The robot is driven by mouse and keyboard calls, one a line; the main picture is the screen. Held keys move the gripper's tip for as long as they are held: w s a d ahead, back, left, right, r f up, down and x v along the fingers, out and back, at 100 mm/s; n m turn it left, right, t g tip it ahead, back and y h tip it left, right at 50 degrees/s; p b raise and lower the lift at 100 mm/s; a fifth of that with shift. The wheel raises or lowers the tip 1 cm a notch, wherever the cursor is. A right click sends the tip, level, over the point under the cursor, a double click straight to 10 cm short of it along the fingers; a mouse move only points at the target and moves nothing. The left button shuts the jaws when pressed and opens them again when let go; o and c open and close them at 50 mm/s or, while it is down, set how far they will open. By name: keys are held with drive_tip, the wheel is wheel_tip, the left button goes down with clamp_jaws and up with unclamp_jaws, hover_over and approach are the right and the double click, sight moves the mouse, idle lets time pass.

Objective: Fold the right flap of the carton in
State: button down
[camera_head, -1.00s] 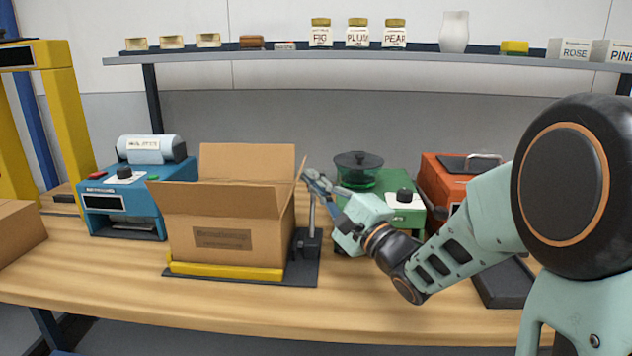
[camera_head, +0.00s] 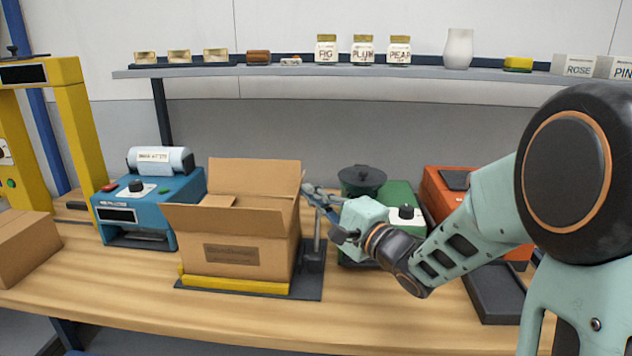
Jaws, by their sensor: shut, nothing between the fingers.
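An open brown carton (camera_head: 247,250) sits on a dark base plate (camera_head: 312,288) on the bench. Its back flap (camera_head: 253,174) stands up, and its front flap (camera_head: 225,220) leans outward toward me. The right flap (camera_head: 298,188) shows only as a narrow, roughly upright strip at the carton's right edge. A brown panel (camera_head: 218,202) shows inside the opening at left; I cannot tell whether it is the left flap. My gripper (camera_head: 309,189) is shut and empty, its fingertips just right of the right flap's edge. I cannot tell whether they touch it.
A dark upright post (camera_head: 316,250) stands right of the carton below my gripper. A yellow bar (camera_head: 235,284) lies along its front. A blue machine (camera_head: 150,205) is at left, a green one (camera_head: 393,195) and an orange one (camera_head: 433,190) at right. The front bench strip is clear.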

drive_tip(key=a+r+n+g+h+p, duration=0.1)
drive_tip(key=p, duration=0.3)
drive_tip(key=a+r+n+g+h+p, duration=0.1)
drive_tip(key=a+n+p, duration=0.1)
drive_tip(key=p, duration=0.3)
drive_tip(key=shift+w+a+f+n+g+h+b, duration=0.1)
drive_tip(key=shift+a+f+n+g+h+b, duration=0.4)
drive_tip(key=shift+a+f+n+h+b, duration=1.15)
drive_tip(key=shift+w+a+f+n+g+h+b, duration=0.2)
drive_tip(key=shift+a+n+g+h+b, duration=0.7)
drive_tip(key=shift+h+b, duration=1.75)
drive_tip(key=shift+s+a+f+n+g+h+b, duration=0.1)
drive_tip(key=shift+a+f+n+h+b, duration=1.2)
drive_tip(key=shift+b, duration=1.6)
drive_tip(key=shift+a+r, duration=0.3)
drive_tip(key=shift+a, duration=0.05)
drive_tip(key=shift+r, duration=0.1)
